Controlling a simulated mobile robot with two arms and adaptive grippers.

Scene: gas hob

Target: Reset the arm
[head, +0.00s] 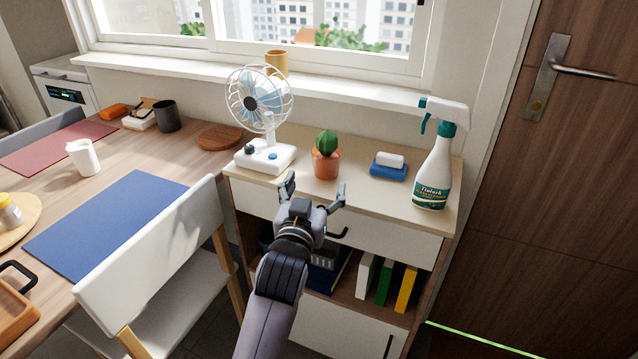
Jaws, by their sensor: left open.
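My left arm (268,305) reaches up from the bottom of the head view, left of centre. Its gripper (314,189) is open, with its two fingers spread and nothing between them. It shows in front of the front edge of a small cabinet (390,206), just below a potted cactus (326,164) in the picture. Whether the fingers touch the cabinet I cannot tell. The arm hides part of the cabinet's drawer front and shelf. My right gripper is not in view.
On the cabinet stand a white fan (262,110), a sponge on a blue block (388,170) and a spray bottle (436,170). A white chair (150,255) and a table with a blue mat (105,220) are left. A wooden door (560,200) is right.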

